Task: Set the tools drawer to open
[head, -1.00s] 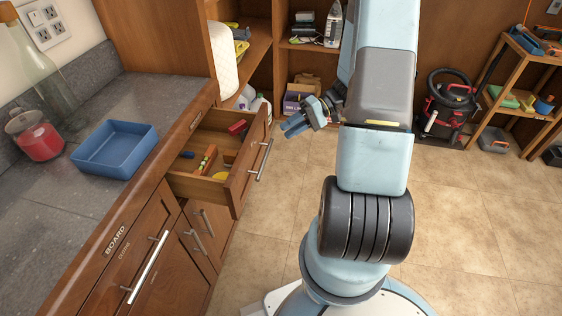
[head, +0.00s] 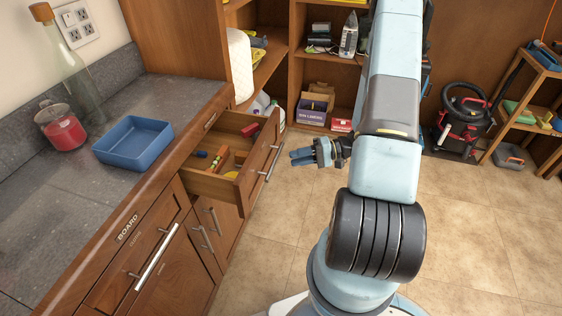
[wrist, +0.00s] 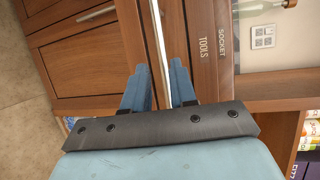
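The tools drawer (head: 243,187) is a wooden drawer pulled out from under the counter, with small coloured items inside. Its front, labelled TOOLS (wrist: 203,48), fills much of the wrist view. Its long metal bar handle (head: 268,163) also shows in the wrist view (wrist: 157,30). My gripper (head: 292,156) is to the right of the handle in the head view, a small gap away. In the wrist view my gripper (wrist: 158,66) has its two blue fingers apart, with the handle seen between them. I see no contact with the handle.
A blue tray (head: 134,160), a red jar (head: 62,130) and a bottle (head: 72,75) stand on the counter (head: 60,210). Lower cabinets with bar handles (head: 157,256) are below. Shelves and a vacuum (head: 462,118) are at the back. The tiled floor (head: 480,230) is clear.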

